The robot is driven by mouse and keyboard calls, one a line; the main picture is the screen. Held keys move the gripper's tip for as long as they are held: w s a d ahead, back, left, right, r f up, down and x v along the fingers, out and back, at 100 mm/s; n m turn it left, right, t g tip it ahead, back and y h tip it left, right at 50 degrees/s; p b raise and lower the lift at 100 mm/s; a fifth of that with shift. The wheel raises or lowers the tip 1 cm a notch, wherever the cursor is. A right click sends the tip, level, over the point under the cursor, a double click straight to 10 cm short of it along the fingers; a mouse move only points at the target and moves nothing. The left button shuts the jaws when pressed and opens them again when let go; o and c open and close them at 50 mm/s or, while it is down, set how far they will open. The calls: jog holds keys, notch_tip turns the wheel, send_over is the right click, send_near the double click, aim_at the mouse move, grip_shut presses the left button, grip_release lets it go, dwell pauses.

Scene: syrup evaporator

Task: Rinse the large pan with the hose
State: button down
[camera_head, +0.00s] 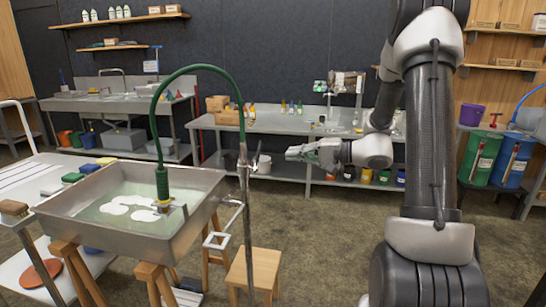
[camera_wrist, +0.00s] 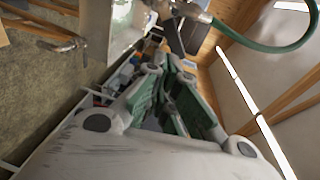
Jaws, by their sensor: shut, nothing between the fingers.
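The large pan (camera_head: 185,217), a rectangular metal basin, stands on wooden legs at the left of the head view. It holds shallow greenish water with several white patches. The green hose (camera_head: 195,68) arches up from a metal pole (camera_head: 245,190) beside the pan. Its nozzle end (camera_head: 162,187) hangs down over the pan. My gripper (camera_head: 292,153) is shut and empty, to the right of the pole and apart from it. In the wrist view, my gripper's green-padded fingers (camera_wrist: 172,72) show below a curve of the green hose (camera_wrist: 262,46) and a metal fitting (camera_wrist: 185,8).
A wooden stool (camera_head: 255,268) stands right of the pan. A side table (camera_head: 50,170) with brushes and coloured sponges is left of it. A long metal bench (camera_head: 285,126) runs behind my gripper. Green and blue drums (camera_head: 482,158) stand at the right. The middle floor is open.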

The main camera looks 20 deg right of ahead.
aim_at(258, 157)
jog(key=w+a+f+m+h, duration=0.2)
jog(key=w+a+f+m, duration=0.35)
jog(key=w+m, duration=0.4)
jog(key=shift+m, duration=0.95)
jog(key=shift+s+a+r, duration=0.25)
jog(key=shift+s+r, duration=0.3)
jog(key=shift+s, duration=0.1)
jog(key=shift+s+a+r, duration=0.2)
jog(key=shift+s+r, duration=0.35)
jog(key=shift+s, duration=0.15)
jog(key=shift+s+a+r, duration=0.25)
jog(key=shift+s+r, duration=0.3)
jog(key=shift+s, duration=0.1)
